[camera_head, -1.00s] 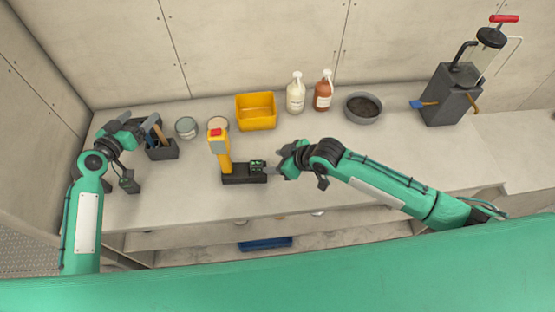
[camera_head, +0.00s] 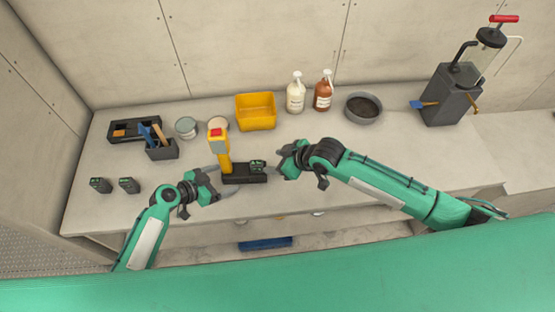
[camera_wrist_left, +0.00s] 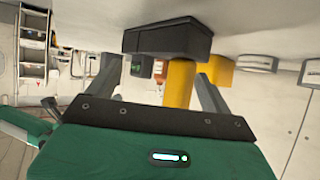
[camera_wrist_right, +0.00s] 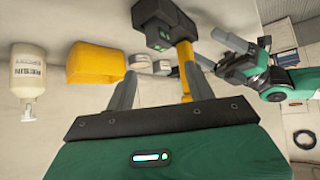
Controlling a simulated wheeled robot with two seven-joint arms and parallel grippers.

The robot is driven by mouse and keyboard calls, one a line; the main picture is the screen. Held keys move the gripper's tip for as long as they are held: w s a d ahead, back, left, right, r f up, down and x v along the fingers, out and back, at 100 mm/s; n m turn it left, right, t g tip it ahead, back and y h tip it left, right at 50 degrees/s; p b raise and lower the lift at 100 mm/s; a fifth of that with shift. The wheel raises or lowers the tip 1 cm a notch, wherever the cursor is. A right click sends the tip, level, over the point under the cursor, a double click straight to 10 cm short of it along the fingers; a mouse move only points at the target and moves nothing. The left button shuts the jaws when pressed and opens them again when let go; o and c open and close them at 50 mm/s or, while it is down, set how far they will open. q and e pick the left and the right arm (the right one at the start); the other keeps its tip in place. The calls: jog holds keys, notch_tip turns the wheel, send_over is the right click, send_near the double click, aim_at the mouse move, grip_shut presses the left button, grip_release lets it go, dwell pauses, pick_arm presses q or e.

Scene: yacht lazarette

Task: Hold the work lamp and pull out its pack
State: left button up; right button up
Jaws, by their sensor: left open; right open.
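The work lamp stands on the bench with a yellow post (camera_head: 224,161), a red-marked head (camera_head: 217,134) and a long dark base (camera_head: 236,179). A dark pack with green marks (camera_head: 257,166) sits at the base's right end; it also shows in the right wrist view (camera_wrist_right: 158,37). My left gripper (camera_head: 218,181) is open just left of the lamp. In the left wrist view the yellow post (camera_wrist_left: 180,82) appears between its fingers, apart from them. My right gripper (camera_head: 277,164) is open and empty, just right of the pack.
Two small dark packs (camera_head: 100,185) (camera_head: 129,185) stand at the bench's left. Behind are a dark tray (camera_head: 121,138), a tool holder (camera_head: 162,153), tins (camera_head: 186,127), a yellow bin (camera_head: 256,112), two bottles (camera_head: 296,95) (camera_head: 323,94) and a bowl (camera_head: 363,108). The front right bench is clear.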

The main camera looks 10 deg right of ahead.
aim_at(239, 173)
pick_arm(q)
jog(key=x, duration=0.8)
jog(key=shift+w+d+f, duration=0.1)
jog(key=shift+w+d, duration=0.05)
grip_shut()
jog(key=shift+c, duration=1.1)
grip_release()
jog(key=shift+o, duration=0.2)
